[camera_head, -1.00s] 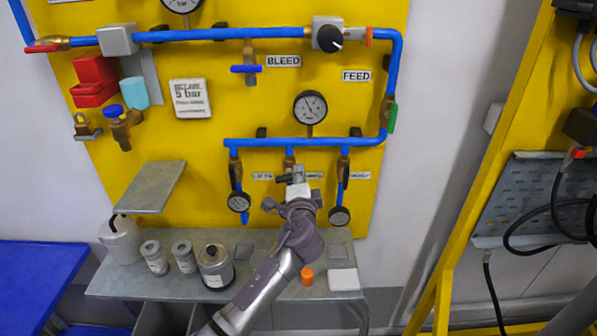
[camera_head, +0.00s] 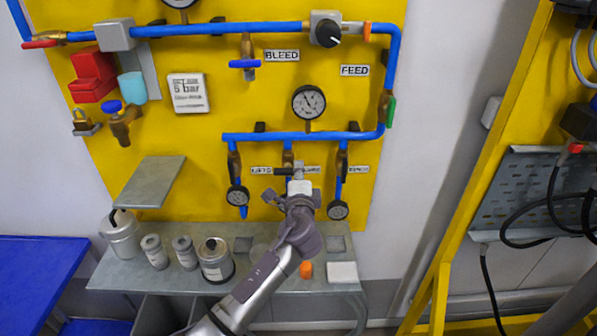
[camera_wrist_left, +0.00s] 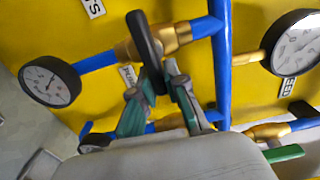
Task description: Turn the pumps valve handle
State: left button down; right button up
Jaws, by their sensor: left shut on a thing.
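The middle drop-pipe valve below the blue manifold has a black handle (camera_head: 287,171); its label is partly hidden, so I cannot read it fully. In the left wrist view the handle (camera_wrist_left: 146,40) is a dark bar beside a brass valve body (camera_wrist_left: 160,42) on a blue pipe. My left gripper (camera_head: 298,180) reaches up to this valve from below and is shut on the handle. In the left wrist view its two fingers (camera_wrist_left: 160,85) sit on either side of the handle's lower end. My right gripper is not in view.
Drop pipes with gauges stand close on both sides, a left gauge (camera_head: 237,196) and a right gauge (camera_head: 338,210). A larger gauge (camera_head: 309,102) is above. A grey bench (camera_head: 130,273) below holds several canisters and an orange cap (camera_head: 306,269).

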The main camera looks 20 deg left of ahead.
pick_arm(q)
jog(key=c, duration=1.2)
grip_release()
jog(key=shift+d, duration=0.1)
jog(key=shift+s, duration=0.1)
jog(key=v, duration=1.2)
